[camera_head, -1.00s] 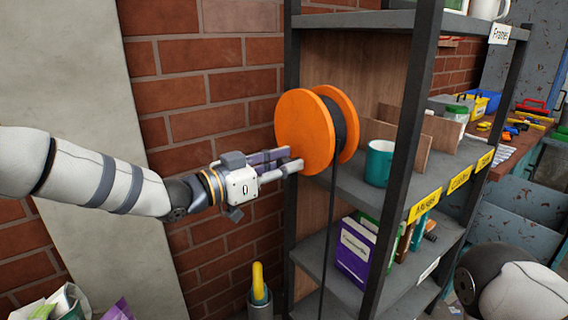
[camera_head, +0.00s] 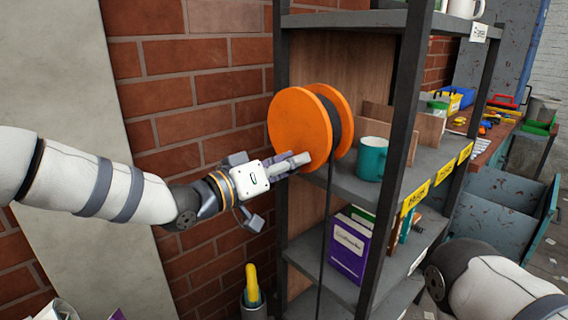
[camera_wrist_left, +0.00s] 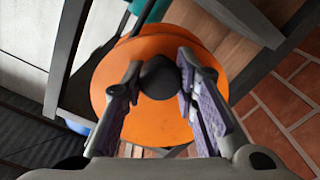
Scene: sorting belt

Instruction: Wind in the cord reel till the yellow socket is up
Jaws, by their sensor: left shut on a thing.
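The orange cord reel (camera_head: 297,125) is mounted at the left end of the shelf unit, its round face towards my left arm. Its dark cord (camera_head: 325,235) hangs straight down past the lower shelf and out of the picture. My left gripper (camera_head: 302,160) is at the lower part of the reel's face. In the left wrist view, its fingers (camera_wrist_left: 160,68) are shut on a dark round knob (camera_wrist_left: 158,82) in front of the orange disc (camera_wrist_left: 150,124). I cannot make out the yellow socket. My right arm shows at the lower right, its gripper out of view.
A teal mug (camera_head: 371,158) stands on the shelf right of the reel. A purple box (camera_head: 349,247) is on the shelf below. A shelf post (camera_head: 392,150) rises close by. A brick wall (camera_head: 180,110) stands behind, and a bin with a yellow thing (camera_head: 252,285) is below.

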